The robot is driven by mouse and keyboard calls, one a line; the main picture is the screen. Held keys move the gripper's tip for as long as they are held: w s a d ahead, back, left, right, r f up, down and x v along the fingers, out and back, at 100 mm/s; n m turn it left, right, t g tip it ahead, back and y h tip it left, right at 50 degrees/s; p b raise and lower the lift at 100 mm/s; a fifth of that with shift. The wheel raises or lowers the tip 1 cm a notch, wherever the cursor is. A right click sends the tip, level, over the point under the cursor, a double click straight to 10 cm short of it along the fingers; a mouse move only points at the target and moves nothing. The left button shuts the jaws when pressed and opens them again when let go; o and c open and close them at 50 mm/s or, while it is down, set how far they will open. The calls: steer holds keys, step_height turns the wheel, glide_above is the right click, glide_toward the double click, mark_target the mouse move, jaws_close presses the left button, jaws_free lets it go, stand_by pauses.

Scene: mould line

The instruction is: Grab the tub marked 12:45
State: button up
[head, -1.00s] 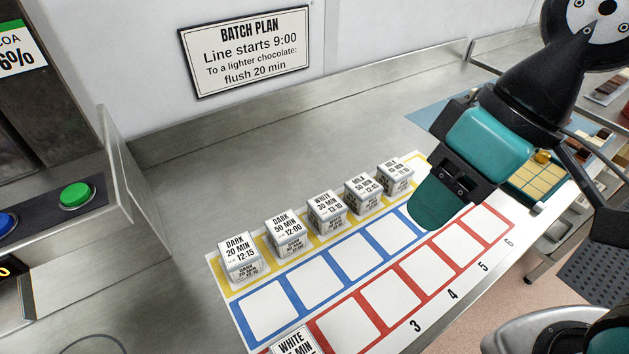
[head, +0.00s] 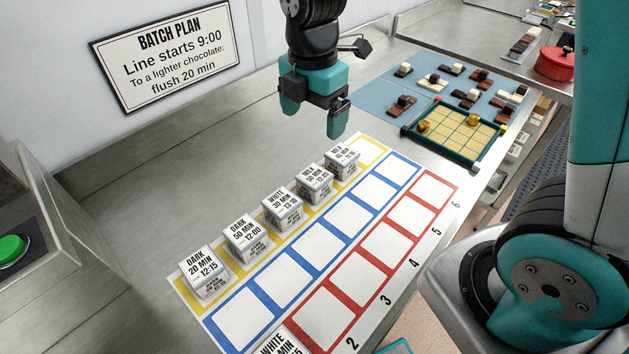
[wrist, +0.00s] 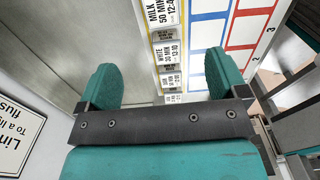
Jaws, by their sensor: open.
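Several small white tubs stand in a row on the yellow-framed squares of a printed mat (head: 281,262). The fourth from the left, a MILK 50 MIN tub (head: 314,182), appears to be the one marked 12:45; its lid print is small in the head view. In the wrist view a MILK 50 MIN label (wrist: 165,14) shows a time starting 12:4, cut by the top edge. My gripper (head: 314,115) is open and empty, pointing down above the bench, higher in the picture than the tubs and apart from them. Its two fingers show in the wrist view (wrist: 162,68).
Close neighbours are the WHITE 30 MIN 13:10 tub (head: 283,208) and the rightmost tub (head: 342,161). Another WHITE tub (head: 279,345) is cut by the bottom edge. A grid tray (head: 455,132) and chocolate pieces lie right. The wall carries a batch plan sign (head: 166,50).

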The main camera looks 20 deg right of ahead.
step_height(320, 180, down, 11)
steer(key=shift+f+p, duration=0.1)
steer(key=shift+p, duration=0.5)
steer(key=shift+s+f+p, duration=0.1)
steer(key=shift+f+p, duration=0.65)
steer(key=shift+f, duration=1.95)
steer(key=c, duration=1.1)
steer(key=shift+o, duration=0.2)
steer(key=shift+r, duration=0.1)
step_height(320, 180, up, 19)
steer(key=b, duration=0.2)
step_height(320, 180, up, 8)
steer(key=p, duration=0.7)
glide_above(314, 175)
